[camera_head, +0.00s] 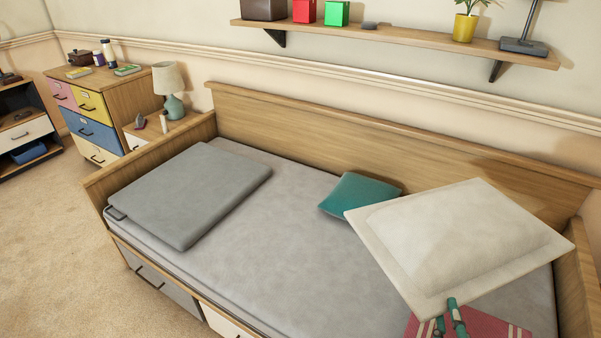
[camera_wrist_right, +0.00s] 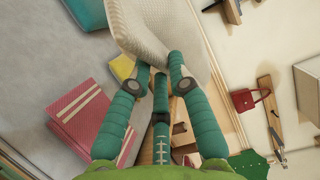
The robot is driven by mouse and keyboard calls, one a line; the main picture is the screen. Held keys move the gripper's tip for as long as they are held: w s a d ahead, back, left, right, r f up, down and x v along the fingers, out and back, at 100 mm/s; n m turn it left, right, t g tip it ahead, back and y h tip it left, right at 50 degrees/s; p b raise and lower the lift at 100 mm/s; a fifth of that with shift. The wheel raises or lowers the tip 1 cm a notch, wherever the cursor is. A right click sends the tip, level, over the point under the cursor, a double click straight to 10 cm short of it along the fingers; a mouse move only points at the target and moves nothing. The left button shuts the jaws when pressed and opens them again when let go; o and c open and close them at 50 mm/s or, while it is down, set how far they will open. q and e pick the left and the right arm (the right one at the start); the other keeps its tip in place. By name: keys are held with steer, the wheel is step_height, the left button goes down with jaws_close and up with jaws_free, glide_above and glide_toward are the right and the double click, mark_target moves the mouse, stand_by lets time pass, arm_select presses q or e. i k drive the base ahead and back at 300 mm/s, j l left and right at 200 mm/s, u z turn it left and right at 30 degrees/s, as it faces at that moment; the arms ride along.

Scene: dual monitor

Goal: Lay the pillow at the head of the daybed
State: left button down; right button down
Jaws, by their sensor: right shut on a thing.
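A cream pillow (camera_head: 458,238) with a flat border is held tilted above the right part of the daybed (camera_head: 290,228). My right gripper (camera_head: 453,310) is shut on the pillow's near edge. In the right wrist view the teal fingers of the right gripper (camera_wrist_right: 155,72) close on the pillow (camera_wrist_right: 170,28). The pillow hides part of the mattress and the backboard behind it. My left gripper is in neither view.
A grey folded blanket (camera_head: 190,192) lies on the daybed's left end. A teal cushion (camera_head: 355,193) leans near the backboard. A pink striped item (camera_head: 490,326) lies at the right front, below the pillow. The middle mattress is clear. A shelf (camera_head: 395,40) runs above.

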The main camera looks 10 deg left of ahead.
mark_target(187, 197)
steer(key=j+u, duration=0.1)
steer(key=j, duration=0.6)
steer(key=i+j, duration=0.1)
steer(key=j, duration=0.55)
steer(key=i+j+u, duration=0.15)
steer(key=j, duration=0.55)
steer(key=i+j+u, duration=0.1)
steer(key=i, duration=0.4)
steer(key=i+j+u, duration=0.1)
steer(key=i+j, duration=0.15)
steer(key=i, duration=0.25)
